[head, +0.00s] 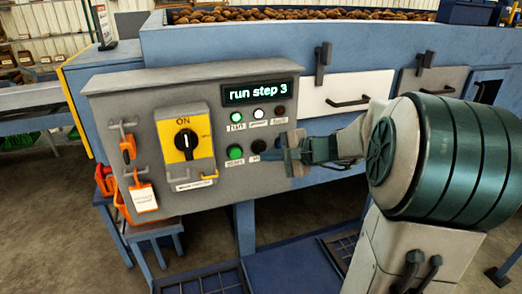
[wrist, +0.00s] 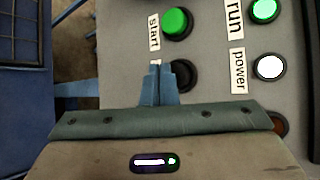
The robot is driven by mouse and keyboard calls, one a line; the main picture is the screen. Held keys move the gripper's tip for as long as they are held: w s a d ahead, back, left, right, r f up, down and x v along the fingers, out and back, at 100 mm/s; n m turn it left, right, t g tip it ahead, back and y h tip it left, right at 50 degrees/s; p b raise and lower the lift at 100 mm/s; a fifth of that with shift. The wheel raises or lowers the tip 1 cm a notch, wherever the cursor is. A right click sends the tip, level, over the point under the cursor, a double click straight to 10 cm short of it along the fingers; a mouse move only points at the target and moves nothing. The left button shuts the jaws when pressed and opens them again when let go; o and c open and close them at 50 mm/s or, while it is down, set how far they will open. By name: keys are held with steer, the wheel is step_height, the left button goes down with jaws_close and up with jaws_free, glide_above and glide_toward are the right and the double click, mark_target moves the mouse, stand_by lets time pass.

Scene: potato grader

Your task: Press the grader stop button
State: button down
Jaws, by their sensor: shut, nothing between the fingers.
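In the wrist view, the black button (wrist: 184,75) sits below the start button (wrist: 176,23), partly covered by my fingers. My gripper (wrist: 158,70) is shut and empty, its blue fingertips over the label and the edge of the black button. In the head view, my gripper (head: 282,153) is just right of that button. I cannot tell whether the fingertips touch the panel.
The display (head: 259,91) reads "run step 3". The run lamp (head: 236,118) glows green, the power lamp (head: 258,115) white; the fault lamp (head: 280,111) is dark. A yellow switch (head: 187,142) and orange tags (head: 143,196) are to the left. The blue grader (head: 390,43) stands behind.

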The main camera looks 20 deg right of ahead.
steer(key=shift+w, duration=0.15)
steer(key=shift+w, duration=0.3)
steer(key=shift+w+b, duration=0.3)
steer(key=shift+w, duration=0.15)
stand_by(0.7)
stand_by(0.3)
steer(key=shift+s, duration=0.9)
steer(key=shift+s+b, duration=0.55)
steer(key=shift+s, duration=1.95)
